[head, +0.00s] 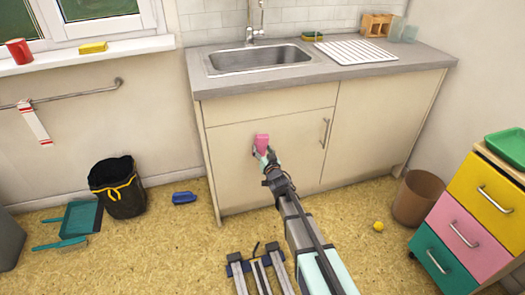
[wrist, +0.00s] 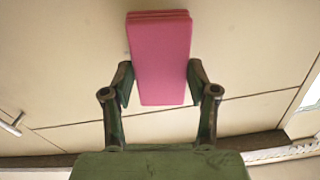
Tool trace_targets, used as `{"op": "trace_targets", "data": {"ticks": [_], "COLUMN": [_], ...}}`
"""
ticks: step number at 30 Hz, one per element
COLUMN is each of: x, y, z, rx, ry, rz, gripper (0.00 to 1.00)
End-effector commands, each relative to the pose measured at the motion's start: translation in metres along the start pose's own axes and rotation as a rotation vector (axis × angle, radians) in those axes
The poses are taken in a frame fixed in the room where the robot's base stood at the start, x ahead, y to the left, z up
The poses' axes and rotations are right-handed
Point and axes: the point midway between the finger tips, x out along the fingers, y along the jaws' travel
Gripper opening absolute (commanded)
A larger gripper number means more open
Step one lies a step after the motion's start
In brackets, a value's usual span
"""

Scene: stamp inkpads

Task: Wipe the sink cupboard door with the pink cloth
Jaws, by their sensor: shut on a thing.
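The pink cloth (head: 262,140) is a folded pad held at the end of my arm, in front of the cream sink cupboard door (head: 230,165). My gripper (head: 264,157) is shut on it. The wrist view shows the cloth (wrist: 160,60) between the two fingers of my gripper (wrist: 160,90), with the cupboard front (wrist: 60,70) behind it. I cannot tell whether the cloth touches the door. The door's metal handle (head: 325,133) is to the right of the cloth. My arm hides the lower middle of the door.
The sink (head: 260,58) and grey worktop (head: 215,90) are above the door. A black bin (head: 118,190), teal dustpan (head: 82,218) and blue brush-like object (head: 184,198) are on the floor at left. A brown bin (head: 417,198) and coloured drawers (head: 470,220) stand at right.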

Motion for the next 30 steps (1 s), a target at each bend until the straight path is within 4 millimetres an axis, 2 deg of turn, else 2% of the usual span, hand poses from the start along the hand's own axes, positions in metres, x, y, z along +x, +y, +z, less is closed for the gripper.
{"op": "trace_targets", "data": {"ticks": [30], "x": [0.018], "y": [0.0], "z": [0.0], "rx": [0.0], "ry": [0.0], "rz": [0.0], "gripper": [0.31]}}
